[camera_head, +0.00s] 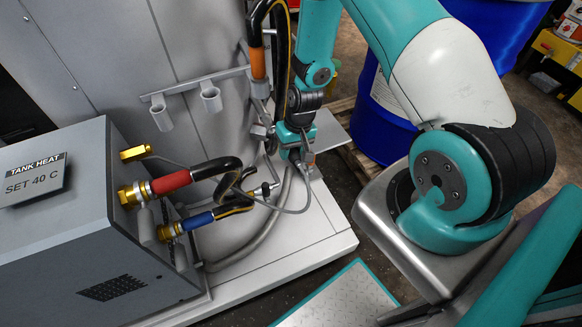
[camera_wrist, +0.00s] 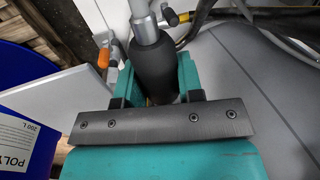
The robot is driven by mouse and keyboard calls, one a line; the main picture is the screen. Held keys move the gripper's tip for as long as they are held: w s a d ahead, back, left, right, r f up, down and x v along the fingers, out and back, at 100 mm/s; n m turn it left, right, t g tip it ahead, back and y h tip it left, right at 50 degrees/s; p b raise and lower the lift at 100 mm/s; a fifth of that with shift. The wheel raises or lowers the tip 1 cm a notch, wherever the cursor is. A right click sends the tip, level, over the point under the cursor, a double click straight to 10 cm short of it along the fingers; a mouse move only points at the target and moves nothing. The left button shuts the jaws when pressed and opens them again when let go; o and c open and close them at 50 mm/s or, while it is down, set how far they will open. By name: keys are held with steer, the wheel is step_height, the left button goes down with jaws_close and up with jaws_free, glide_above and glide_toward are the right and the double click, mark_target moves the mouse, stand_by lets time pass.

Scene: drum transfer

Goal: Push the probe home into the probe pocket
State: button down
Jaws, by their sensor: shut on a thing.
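The probe shows in the wrist view as a black rounded grip (camera_wrist: 155,70) with a grey metal stem (camera_wrist: 146,28) running toward the top edge. My gripper (camera_wrist: 156,84) is shut around the black grip, one teal finger on each side. In the head view my gripper (camera_head: 297,148) is low beside the tank wall, and its own links hide most of the probe. A metal fitting (camera_head: 262,131) juts from the tank just left of my gripper. I cannot tell which part is the pocket's mouth, or how far the stem is in it.
A thin grey cable (camera_head: 290,211) loops below my gripper. Black hoses with red (camera_head: 171,182) and blue (camera_head: 199,220) collars run from the grey heater box (camera_head: 75,225). A bracket with empty holders (camera_head: 210,95) is on the tank. A blue drum (camera_head: 385,115) stands right.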

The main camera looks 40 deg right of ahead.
step_height(320, 180, down, 6)
steer(key=b, duration=0.5)
steer(key=w, duration=0.2)
steer(key=w+d+b, duration=0.1)
steer(key=w, duration=0.2)
steer(key=shift+w+d, duration=0.15)
steer(key=shift+w, duration=0.1)
steer(key=shift+w, duration=0.15)
steer(key=shift+w+d+b, duration=0.2)
steer(key=shift+w+b, duration=0.15)
steer(key=shift+w, duration=0.55)
steer(key=shift+w+d+b, duration=0.15)
steer(key=shift+w+b, duration=0.15)
steer(key=shift+w, duration=0.55)
steer(key=shift+w+d+b, duration=0.2)
steer(key=shift+w+b, duration=0.15)
steer(key=shift+w, duration=0.55)
steer(key=shift+w+r, duration=0.1)
steer(key=shift+w, duration=0.15)
steer(key=c, duration=0.7)
jaws_free()
